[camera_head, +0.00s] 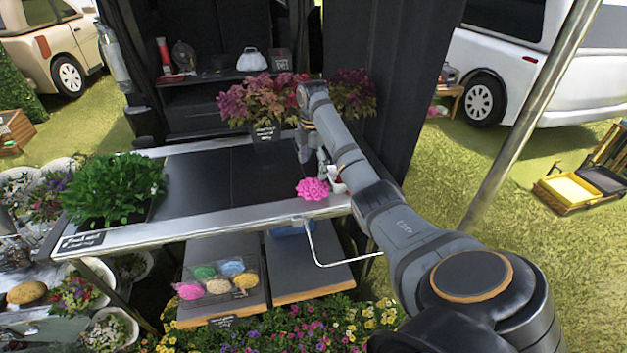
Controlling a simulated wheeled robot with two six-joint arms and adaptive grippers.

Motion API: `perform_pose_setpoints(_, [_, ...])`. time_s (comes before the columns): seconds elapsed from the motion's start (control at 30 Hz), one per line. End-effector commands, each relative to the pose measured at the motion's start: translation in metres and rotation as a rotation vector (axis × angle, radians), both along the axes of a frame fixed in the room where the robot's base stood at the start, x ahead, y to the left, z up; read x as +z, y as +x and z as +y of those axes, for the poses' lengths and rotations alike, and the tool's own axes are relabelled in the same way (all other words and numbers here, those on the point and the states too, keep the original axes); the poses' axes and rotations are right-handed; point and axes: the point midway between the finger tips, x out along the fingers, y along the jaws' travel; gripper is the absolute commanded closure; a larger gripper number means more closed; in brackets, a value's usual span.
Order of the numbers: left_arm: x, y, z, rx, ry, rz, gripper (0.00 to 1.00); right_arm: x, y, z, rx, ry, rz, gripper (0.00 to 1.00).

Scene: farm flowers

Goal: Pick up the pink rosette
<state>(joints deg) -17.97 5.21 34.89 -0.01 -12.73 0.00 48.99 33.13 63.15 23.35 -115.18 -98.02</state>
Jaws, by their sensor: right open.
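The pink rosette (312,189) is a bright pink, ruffled round flower near the front right edge of the table (190,223). My right arm comes in from the lower right, reaches over the table and bends down at its wrist. My right gripper (322,168) is open and points down just behind the rosette, very close to it. Whether it touches the rosette cannot be told, as the fingers are small and partly hidden by my arm. My left gripper is not in view.
A leafy green plant (115,188) stands at the table's left end. Potted reddish-purple flowers (262,103) stand at the back. A small red and white item (337,181) is right of the rosette. A tray of coloured rosettes (218,284) lies on the lower shelf. The dark tabletop's middle is clear.

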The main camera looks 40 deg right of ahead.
Motion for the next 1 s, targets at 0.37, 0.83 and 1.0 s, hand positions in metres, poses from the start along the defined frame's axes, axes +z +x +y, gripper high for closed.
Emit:
perform_pose_setpoints(0.37, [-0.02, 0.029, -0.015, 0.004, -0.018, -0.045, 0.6, -0.039, -0.001, -0.001, 0.0, 0.001, 0.004, 0.16])
perform_pose_setpoints(0.83, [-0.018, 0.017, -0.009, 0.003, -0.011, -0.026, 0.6, -0.071, 0.0, -0.002, 0.0, 0.0, 0.0, 0.17])
perform_pose_setpoints(1.0, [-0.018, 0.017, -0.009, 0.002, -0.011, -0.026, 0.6, -0.071, 0.0, -0.002, 0.0, 0.0, 0.0, 0.4])
